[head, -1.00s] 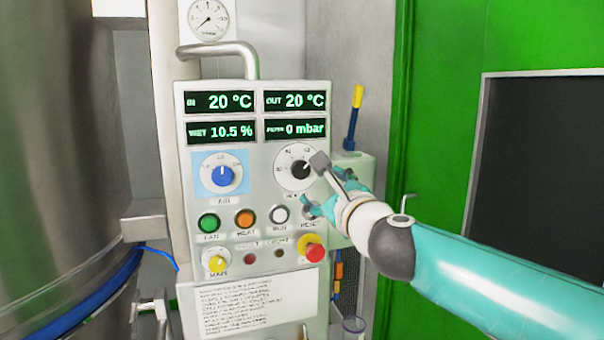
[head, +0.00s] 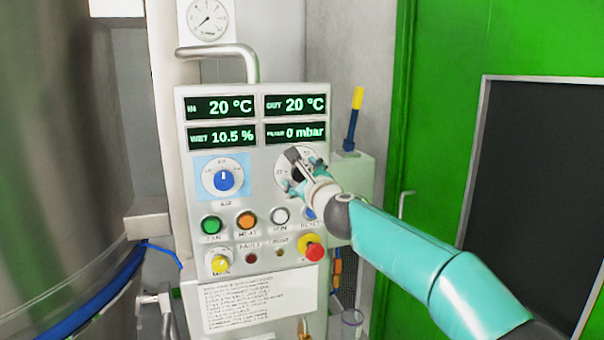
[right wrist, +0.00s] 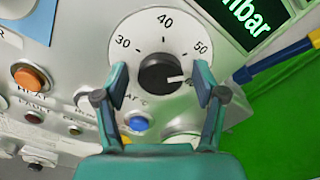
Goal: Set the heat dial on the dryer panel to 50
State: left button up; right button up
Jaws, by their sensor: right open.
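The heat dial is a black knob on a white round scale (head: 284,170) at the right of the dryer panel (head: 262,166). In the right wrist view the black knob (right wrist: 160,74) has a white pointer aimed to the right, a little below the 50 mark. The scale reads 30, 40 and 50. My right gripper (right wrist: 162,85) is open, with one finger on each side of the knob; I cannot tell whether they touch it. In the head view the right gripper (head: 294,172) covers most of the knob. My left gripper is not in view.
The blue air dial (head: 224,180) is to the left of the heat dial. Several push buttons, including an orange one (head: 246,219), and a red emergency knob (head: 314,252) sit below. Displays (head: 294,105) are above. A blue and yellow rod (head: 353,118) stands to the right.

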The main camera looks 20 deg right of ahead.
jog(key=c, duration=1.1)
jog(key=n, duration=0.2)
jog(key=shift+n+p, duration=0.35)
jog(key=shift+n, duration=0.05)
jog(key=shift+c, duration=0.2)
jog(key=shift+f, duration=0.1)
jog(key=o, duration=1.1)
jog(key=shift+o, duration=0.2)
jog(key=shift+s, duration=0.15)
